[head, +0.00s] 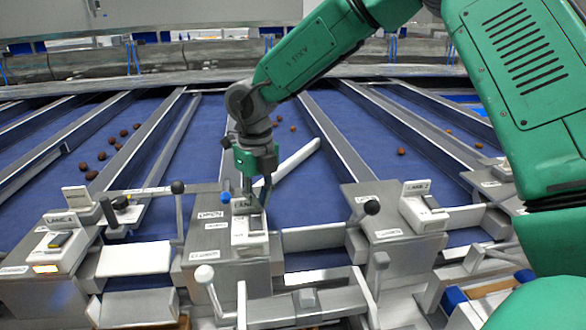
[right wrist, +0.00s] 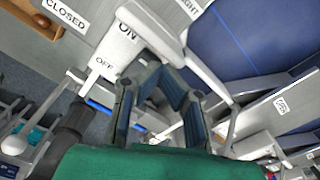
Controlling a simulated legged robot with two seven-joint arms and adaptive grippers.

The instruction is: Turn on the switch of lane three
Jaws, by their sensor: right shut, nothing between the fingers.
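The lane three switch box (head: 240,236) is a pale box on the middle grey unit, between the box marked lane 4 and the one marked lane 2. My right gripper (head: 257,200) points down over it, shut and empty, with its fingertips at the upper part of the box. The fingers partly hide the rocker, so I cannot tell its position or whether they touch it. In the right wrist view the shut fingers (right wrist: 178,90) are beside a white panel (right wrist: 112,50) with ON and OFF printed on it. My left gripper is not in view.
The lane 2 box (head: 418,219) stands right. Levers with a black knob (head: 177,187) and a white knob (head: 204,274) rise close by. Brown dates (head: 91,175) lie on the blue lanes behind.

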